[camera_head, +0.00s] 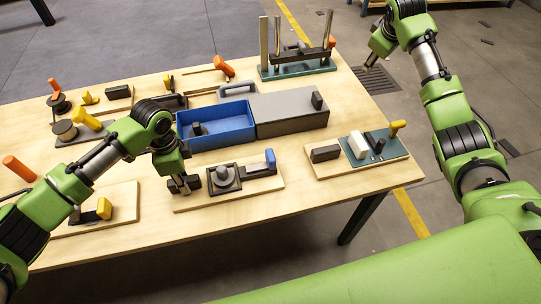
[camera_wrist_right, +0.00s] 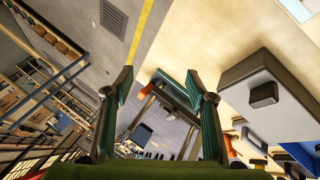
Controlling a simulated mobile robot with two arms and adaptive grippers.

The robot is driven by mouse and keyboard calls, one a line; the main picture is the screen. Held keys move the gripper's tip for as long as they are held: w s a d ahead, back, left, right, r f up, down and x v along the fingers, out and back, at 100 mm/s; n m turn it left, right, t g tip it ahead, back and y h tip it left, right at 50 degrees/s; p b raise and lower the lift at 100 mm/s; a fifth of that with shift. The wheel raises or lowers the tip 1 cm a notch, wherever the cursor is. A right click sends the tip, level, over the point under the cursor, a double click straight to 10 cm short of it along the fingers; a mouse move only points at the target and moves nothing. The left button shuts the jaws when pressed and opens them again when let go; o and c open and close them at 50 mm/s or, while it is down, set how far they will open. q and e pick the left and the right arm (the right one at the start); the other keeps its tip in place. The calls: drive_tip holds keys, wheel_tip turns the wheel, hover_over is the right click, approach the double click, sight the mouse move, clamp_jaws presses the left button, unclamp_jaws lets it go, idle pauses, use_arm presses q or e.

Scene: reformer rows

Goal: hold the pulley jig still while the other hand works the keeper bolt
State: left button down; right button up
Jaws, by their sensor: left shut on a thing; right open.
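A wooden board (camera_head: 215,202) near the table's front edge carries a dark square frame with a grey round knob (camera_head: 223,176) and a blue upright handle (camera_head: 270,157). I take it as the pulley jig; which part is the keeper bolt I cannot tell. My left gripper (camera_head: 184,187) points down at the board's left end, shut on a dark part beside the frame; its fingers hide most of that part. My right gripper (camera_head: 373,62) is raised off the table's right side, away from the jig. In the right wrist view it is open and empty (camera_wrist_right: 160,80).
A blue open bin (camera_head: 215,114) and a grey box (camera_head: 291,124) stand behind the jig. A board with a yellow handle (camera_head: 397,127) lies to its right. A rack with upright posts (camera_head: 298,70) stands at the far corner. Several other fixtures crowd the left side.

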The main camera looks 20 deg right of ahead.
drive_tip(key=a+n+y, duration=0.2)
drive_tip(key=a+n, duration=0.2)
drive_tip(key=a, duration=1.1)
drive_tip(key=n+g+y, duration=0.1)
drive_tip(key=n+g, duration=0.5)
drive_tip(key=n, duration=0.3)
hover_over(270, 154)
wheel_tip(270, 154, down, 4)
wheel_tip(270, 154, down, 12)
drive_tip(key=shift+s+r, duration=0.1)
drive_tip(key=shift+r, duration=0.1)
